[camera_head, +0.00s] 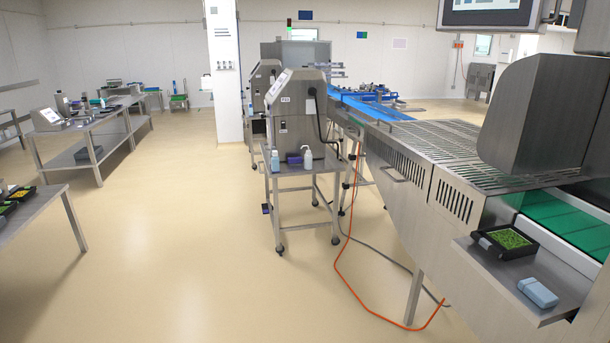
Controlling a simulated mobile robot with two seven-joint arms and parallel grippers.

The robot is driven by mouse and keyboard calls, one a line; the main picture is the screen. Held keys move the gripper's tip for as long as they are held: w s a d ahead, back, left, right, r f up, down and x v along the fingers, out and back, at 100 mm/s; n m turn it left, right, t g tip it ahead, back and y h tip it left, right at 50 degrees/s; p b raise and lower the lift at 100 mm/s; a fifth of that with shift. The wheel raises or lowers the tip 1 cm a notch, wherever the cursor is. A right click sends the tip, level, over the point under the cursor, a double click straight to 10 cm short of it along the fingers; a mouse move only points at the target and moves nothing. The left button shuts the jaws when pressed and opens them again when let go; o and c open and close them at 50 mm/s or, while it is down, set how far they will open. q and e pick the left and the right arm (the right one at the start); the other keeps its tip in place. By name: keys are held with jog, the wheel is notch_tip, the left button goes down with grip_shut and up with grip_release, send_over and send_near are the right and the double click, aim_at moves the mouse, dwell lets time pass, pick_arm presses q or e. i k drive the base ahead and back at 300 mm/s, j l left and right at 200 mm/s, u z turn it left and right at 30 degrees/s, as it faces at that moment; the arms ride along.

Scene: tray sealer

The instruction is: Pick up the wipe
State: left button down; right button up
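A light blue, rounded, block-like item (538,292), which looks like the wipe or a pack of wipes, lies on the steel side shelf (500,279) at the lower right. It lies near the shelf's front edge, apart from a black tray (487,244) of green food behind it. Nothing covers it. Neither of my grippers shows in this view.
The shelf is fixed to a large steel tray sealer (430,165) with a green belt (563,220). A wheeled steel cart (300,168) with bottles stands at the middle. An orange cable (350,282) lies on the floor.

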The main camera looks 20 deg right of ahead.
aim_at(532, 288)
jog(key=i+z, duration=0.35)
jog(key=i+j+z, duration=0.1)
jog(key=i+z, duration=0.25)
jog(key=i+j+z, duration=0.15)
jog(key=i+z, duration=0.2)
jog(key=i+j+z, duration=0.1)
jog(key=z, duration=0.25)
jog(key=i+j+z, duration=0.15)
jog(key=i+z, duration=0.25)
jog(key=i+j+z, duration=0.1)
jog(key=z, duration=0.25)
jog(key=j, duration=0.1)
